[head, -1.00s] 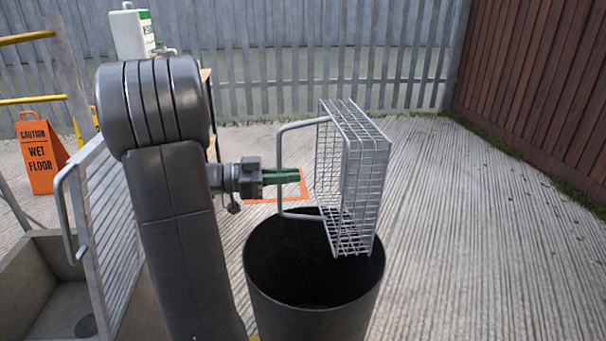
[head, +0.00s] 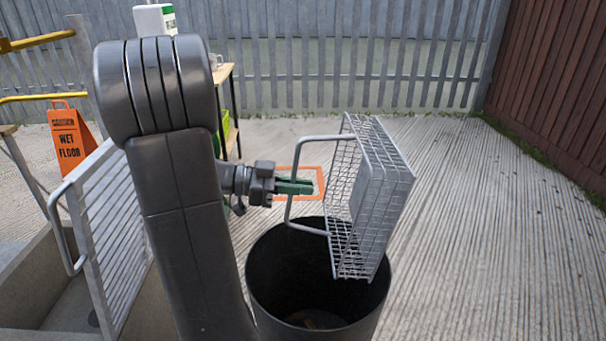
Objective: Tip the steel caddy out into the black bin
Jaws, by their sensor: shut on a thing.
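The steel caddy (head: 385,190) is a wire-mesh basket with a long looped handle. My gripper (head: 302,187) is shut on that handle, to the left of the basket. The caddy is tipped on its side, its handle side facing left, and hangs over the right part of the black bin (head: 265,290). Its low end is at about the bin's mouth; I cannot tell whether it touches the rim. A flat grey patch shows through the mesh. The bin stands upright, open at the top, and a small brownish shape (head: 318,320) shows low inside it.
A concrete trough (head: 45,270) with an upright slatted metal rack (head: 112,225) is at the left. An orange wet-floor sign (head: 70,140) and a wooden shelf stand (head: 225,75) are behind. The right side is clear up to the brown fence.

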